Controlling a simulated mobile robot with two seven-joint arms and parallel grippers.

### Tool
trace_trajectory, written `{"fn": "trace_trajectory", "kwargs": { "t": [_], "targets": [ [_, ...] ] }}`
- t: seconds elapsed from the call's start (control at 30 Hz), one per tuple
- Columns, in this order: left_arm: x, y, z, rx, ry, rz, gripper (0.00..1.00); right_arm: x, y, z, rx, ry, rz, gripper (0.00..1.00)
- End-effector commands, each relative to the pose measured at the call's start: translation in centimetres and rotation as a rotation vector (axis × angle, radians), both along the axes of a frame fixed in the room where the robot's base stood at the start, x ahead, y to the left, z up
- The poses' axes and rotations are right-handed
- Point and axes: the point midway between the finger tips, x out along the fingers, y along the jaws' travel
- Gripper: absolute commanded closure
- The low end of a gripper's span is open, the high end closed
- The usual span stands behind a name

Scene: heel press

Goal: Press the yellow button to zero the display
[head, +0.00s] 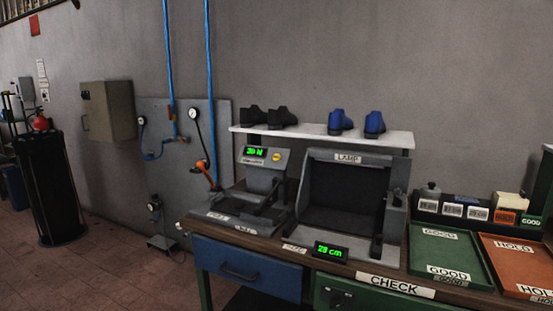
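The yellow button (277,157) is a small round disc on the sloped grey face of the heel press (264,180). It sits just right of the green-lit display (254,152), which appears to read "20 N", though the digits are small. The press stands at the left end of the workbench (290,243). Neither of my grippers shows in the head view, and nothing touches the button.
Right of the press stands a dark LAMP box (347,158). A second display (330,251) reads about "23 cm". A shelf (390,137) above holds black shoes (268,116) and blue shoes (340,122). Green (442,234) and orange (511,240) trays lie at right.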

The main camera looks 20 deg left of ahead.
Motion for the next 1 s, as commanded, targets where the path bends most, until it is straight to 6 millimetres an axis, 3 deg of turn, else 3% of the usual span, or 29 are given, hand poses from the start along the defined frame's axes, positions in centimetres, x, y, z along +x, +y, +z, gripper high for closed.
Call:
{"fn": "trace_trajectory", "kwargs": {
  "t": [0.03, 0.23, 1.0],
  "targets": [
    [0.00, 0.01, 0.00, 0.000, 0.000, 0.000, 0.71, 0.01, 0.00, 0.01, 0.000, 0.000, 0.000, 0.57],
    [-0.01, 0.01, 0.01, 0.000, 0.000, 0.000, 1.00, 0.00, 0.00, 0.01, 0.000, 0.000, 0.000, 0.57],
    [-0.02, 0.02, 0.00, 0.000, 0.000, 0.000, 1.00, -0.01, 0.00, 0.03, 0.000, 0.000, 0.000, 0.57]
  ]
}}
